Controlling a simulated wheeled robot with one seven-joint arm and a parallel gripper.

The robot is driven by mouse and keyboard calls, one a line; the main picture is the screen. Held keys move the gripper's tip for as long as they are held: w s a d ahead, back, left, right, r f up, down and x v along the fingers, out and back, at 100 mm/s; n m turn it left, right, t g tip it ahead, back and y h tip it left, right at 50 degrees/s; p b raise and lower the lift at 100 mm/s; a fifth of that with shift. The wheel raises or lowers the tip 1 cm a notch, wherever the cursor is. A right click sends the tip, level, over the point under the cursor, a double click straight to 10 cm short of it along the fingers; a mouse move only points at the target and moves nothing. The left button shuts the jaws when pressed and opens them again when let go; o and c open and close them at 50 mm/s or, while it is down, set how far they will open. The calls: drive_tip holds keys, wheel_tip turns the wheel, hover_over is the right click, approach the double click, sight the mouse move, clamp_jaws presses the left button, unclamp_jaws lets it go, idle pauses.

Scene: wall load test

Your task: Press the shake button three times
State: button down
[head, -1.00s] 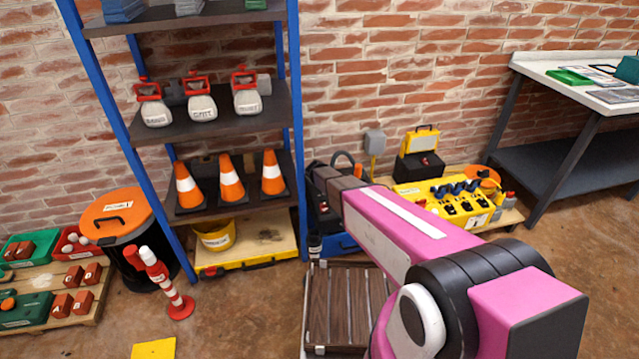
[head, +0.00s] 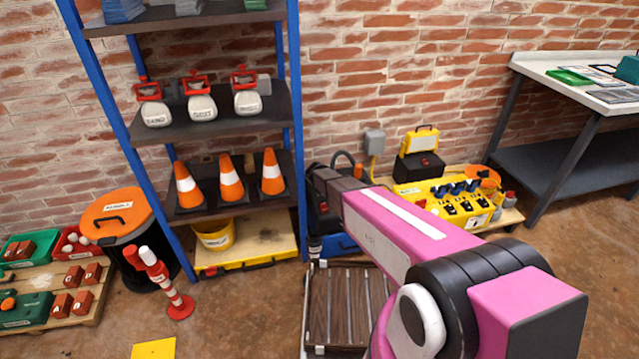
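I cannot make out any button marked as the shake button. A yellow box (head: 455,203) with blue and black fittings stands on the low pallet right of my arm. An orange dome (head: 8,304) sits on a green case (head: 28,310) at the far left; its purpose does not show. My pink and black arm reaches away from the camera to the foot of the blue-posted shelf. My gripper (head: 319,210) is at its dark far end, beside the right shelf post. The fingers are small, dark and partly hidden, so open or shut does not show.
The shelf (head: 205,122) holds labelled white weights and orange cones. A slatted wooden crate (head: 345,305) stands below my arm. A black bin with an orange lid (head: 117,215) and a red-white post (head: 165,280) stand left. A workbench (head: 560,70) is at right. Floor at front left is mostly clear.

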drive_tip(key=shift+f, duration=0.9)
idle(0.9)
drive_tip(key=shift+r, duration=1.3)
drive_tip(key=shift+r, duration=0.15)
drive_tip(key=shift+r, duration=2.4)
